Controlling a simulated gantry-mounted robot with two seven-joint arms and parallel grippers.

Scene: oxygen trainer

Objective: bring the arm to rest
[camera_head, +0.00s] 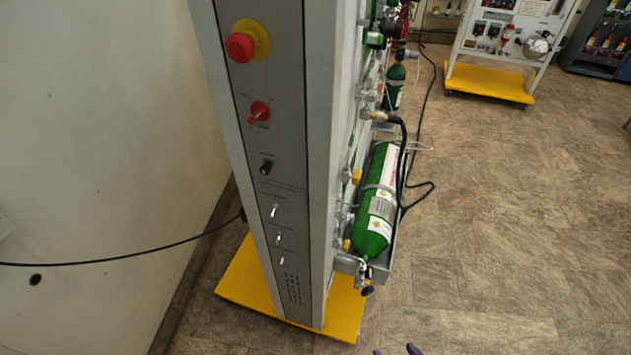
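The oxygen trainer (320,120) stands upright in the middle of the view, a tall grey panel on a yellow base (240,285). Its narrow face carries a red emergency button (241,46), a red rotary switch (259,112), a black knob (266,167) and several toggle switches (275,211). A green cylinder (376,205) lies tilted on its right side. Two small dark purple tips, apparently of my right gripper (396,351), show at the bottom edge, apart from the trainer. The rest of it is cut off, so its opening is unclear. My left gripper is out of view.
A black cable (120,262) runs from the left wall to the trainer. A black hose (404,150) hangs beside the cylinder. Another panel on a yellow base (490,83) stands at the back right, near a dark cabinet (595,45). The tiled floor at the right is clear.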

